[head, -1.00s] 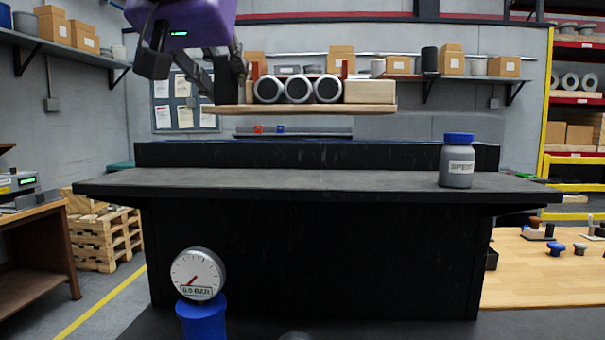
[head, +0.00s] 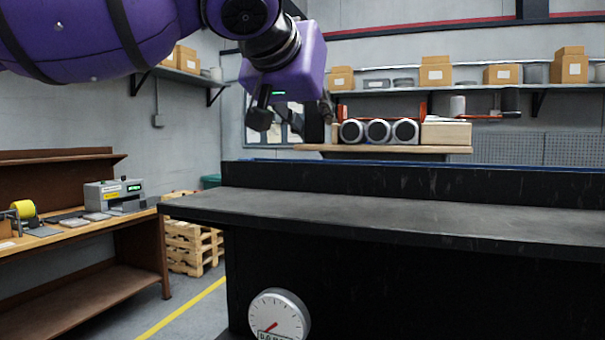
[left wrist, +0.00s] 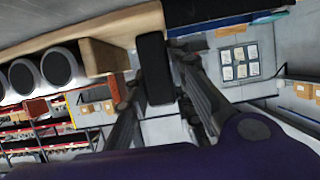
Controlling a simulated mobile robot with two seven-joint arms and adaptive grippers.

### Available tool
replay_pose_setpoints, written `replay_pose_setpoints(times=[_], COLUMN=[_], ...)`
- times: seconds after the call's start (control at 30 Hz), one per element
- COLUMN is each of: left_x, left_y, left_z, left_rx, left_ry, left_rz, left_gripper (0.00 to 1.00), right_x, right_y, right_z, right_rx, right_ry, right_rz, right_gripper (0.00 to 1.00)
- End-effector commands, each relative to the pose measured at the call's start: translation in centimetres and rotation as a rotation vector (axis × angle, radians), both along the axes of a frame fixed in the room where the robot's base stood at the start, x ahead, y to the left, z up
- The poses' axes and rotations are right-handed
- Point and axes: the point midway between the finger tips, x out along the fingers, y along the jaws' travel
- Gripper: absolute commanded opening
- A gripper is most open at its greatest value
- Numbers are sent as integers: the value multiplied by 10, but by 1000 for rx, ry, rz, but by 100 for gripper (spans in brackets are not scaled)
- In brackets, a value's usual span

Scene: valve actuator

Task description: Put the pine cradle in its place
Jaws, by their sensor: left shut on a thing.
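The pine cradle (head: 350,149) is a long flat pale-wood board with a wooden block (head: 446,134) at its right end. Three dark-faced pale cylinders (head: 378,131) sit on it in a row. My left gripper (head: 327,118) comes down from the upper left and is shut on the cradle near its left end. The cradle looks level and appears just above the bench's raised back edge. In the left wrist view the board (left wrist: 125,25) runs tilted across the top, with the finger (left wrist: 155,68) against it. The exact grip contact is partly hidden. My right gripper is not in view.
The black bench (head: 400,213) has a clear grey top and a raised back ledge (head: 400,184). A pressure gauge (head: 279,316) stands low in front of it. A side table with instruments (head: 113,194) is at left, with pallets (head: 190,245) beyond. Wall shelves hold cartons (head: 435,71).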

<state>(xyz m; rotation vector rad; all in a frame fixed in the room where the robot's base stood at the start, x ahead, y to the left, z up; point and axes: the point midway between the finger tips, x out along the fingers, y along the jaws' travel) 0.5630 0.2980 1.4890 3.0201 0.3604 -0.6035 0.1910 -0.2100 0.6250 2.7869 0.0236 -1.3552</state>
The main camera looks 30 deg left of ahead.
Motion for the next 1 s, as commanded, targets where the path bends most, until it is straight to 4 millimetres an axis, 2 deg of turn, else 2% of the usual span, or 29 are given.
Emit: replay_pose_setpoints(times=[0.17,0.3,0.4,0.67,0.83,1.0], left_x=[21,31,36,44,44,44], left_y=[36,52,61,74,74,74], left_z=[-17,-43,-56,-73,-96,-104], left_rx=[-6,-3,-3,-4,-2,-2], left_ry=[-4,-4,-5,-5,-5,-7], left_rz=[0,-2,-3,-1,-2,-2], left_gripper=[0,0,0,0,0,0], right_x=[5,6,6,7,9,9], right_y=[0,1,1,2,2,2], right_z=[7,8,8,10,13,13], right_rx=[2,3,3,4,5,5], right_ry=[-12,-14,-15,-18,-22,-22], right_rz=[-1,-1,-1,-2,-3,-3], right_gripper=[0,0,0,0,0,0])
